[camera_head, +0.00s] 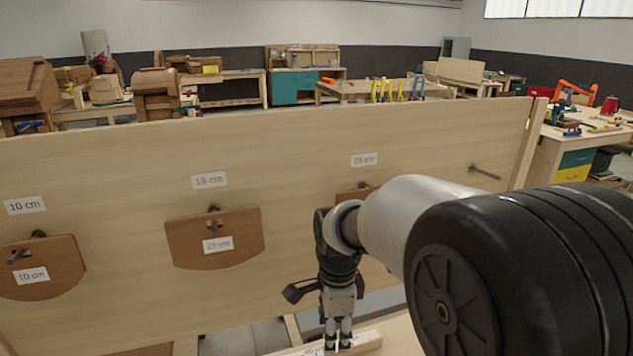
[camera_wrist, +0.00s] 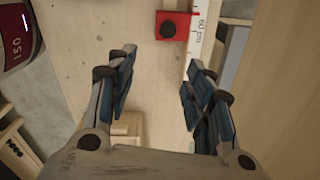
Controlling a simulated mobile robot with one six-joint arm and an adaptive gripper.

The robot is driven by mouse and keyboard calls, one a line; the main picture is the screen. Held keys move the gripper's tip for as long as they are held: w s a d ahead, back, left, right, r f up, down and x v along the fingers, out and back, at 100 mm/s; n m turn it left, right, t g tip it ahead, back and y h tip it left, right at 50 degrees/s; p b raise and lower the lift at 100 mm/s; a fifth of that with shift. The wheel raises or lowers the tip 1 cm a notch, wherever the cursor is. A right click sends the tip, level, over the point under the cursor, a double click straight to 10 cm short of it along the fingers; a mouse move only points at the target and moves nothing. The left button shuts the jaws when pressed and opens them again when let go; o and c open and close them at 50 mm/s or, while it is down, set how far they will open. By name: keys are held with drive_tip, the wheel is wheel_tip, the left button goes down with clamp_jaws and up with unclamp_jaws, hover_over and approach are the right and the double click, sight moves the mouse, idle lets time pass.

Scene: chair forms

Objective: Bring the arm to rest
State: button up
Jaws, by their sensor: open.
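My arm reaches in from the right of the head view and hangs down in front of the upright wooden board (camera_head: 110,175). My gripper (camera_head: 338,346) points down at the bottom of that view, over a pale wooden surface (camera_head: 367,343). In the wrist view my gripper (camera_wrist: 160,64) has its blue-padded fingers spread apart, with nothing between them. Beyond the fingertips, a red block with a black knob (camera_wrist: 164,31) sits beside a white rule (camera_wrist: 199,37) marked 60 cm. It is apart from the fingers.
Brown forms hang on the board: one at left (camera_head: 60,255) labelled 10 cm, one in the middle (camera_head: 185,238), and one (camera_head: 346,197) partly behind my arm. A bare peg (camera_head: 485,172) sticks out at right. A dark red object marked 150 (camera_wrist: 18,35) is at the wrist view's upper left.

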drive_tip(key=s+d+r+n+t, duration=0.2)
drive_tip(key=s+d+r+n, duration=0.55)
drive_tip(key=s+r, duration=0.3)
drive_tip(key=s+d+n+t, duration=0.2)
drive_tip(key=s+d+n, duration=0.1)
drive_tip(key=s+n, duration=0.6)
drive_tip(key=s, duration=0.3)
drive_tip(key=shift+f, duration=0.25)
